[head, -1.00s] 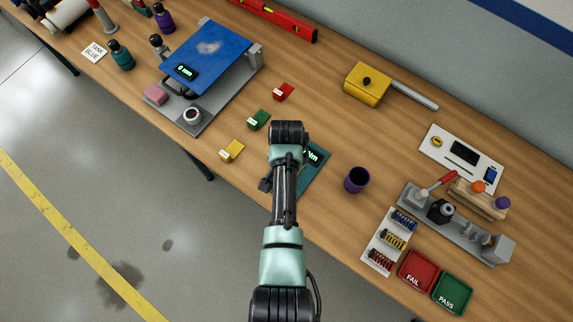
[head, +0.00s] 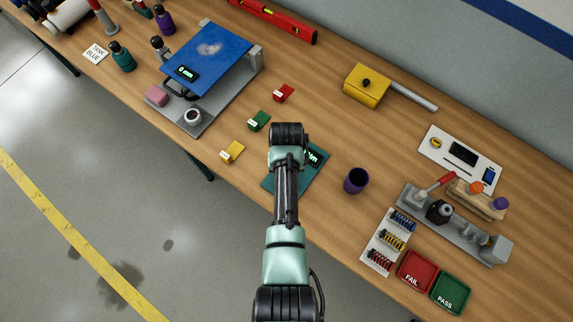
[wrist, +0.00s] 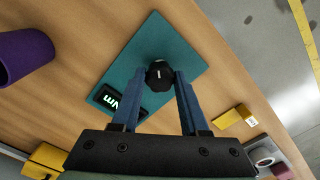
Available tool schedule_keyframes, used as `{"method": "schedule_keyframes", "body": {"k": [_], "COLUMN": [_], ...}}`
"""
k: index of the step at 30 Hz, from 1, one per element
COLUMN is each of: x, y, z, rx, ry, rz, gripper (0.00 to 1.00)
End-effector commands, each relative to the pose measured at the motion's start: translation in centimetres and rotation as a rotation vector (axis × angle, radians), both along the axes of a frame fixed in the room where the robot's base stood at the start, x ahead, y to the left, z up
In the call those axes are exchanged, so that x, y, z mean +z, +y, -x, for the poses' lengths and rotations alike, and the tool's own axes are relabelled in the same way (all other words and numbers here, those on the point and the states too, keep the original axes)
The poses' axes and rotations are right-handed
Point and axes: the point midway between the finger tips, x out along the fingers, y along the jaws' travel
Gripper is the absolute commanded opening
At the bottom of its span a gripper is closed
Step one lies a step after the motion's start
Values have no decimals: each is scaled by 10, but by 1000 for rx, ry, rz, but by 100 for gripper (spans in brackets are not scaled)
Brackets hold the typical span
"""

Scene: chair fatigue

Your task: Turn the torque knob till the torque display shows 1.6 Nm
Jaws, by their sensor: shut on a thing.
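The torque knob (wrist: 159,75) is black with a pale mark on its top and sits on a teal panel (wrist: 178,45) that lies on the bench. My gripper (wrist: 160,78) has its two blue fingers on either side of the knob, shut on it. The torque display (wrist: 109,98) on the same panel is dark with pale green characters; only "Nm" is partly readable and its number is hidden behind a finger. In the head view my arm covers the knob, and the panel (head: 311,172) shows beside it with only part of the display (head: 312,154) visible.
A purple cup (head: 356,180) stands right of the panel. Yellow (head: 232,152), green (head: 259,121) and red (head: 283,93) blocks lie to the left and behind. A blue-topped rig (head: 212,60) stands further back left. The bench front edge is close to the panel.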

Motion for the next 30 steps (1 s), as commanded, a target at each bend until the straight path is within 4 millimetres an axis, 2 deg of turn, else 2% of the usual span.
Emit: {"method": "schedule_keyframes", "body": {"k": [15, 16, 21, 30], "x": [1, 1, 0, 1], "y": [0, 0, 0, 0], "z": [0, 0, 0, 0], "rx": [21, 21, 20, 20], "ry": [1, 1, 0, 0], "rz": [0, 0, 0, 0], "gripper": [0, 46, 74, 74]}}
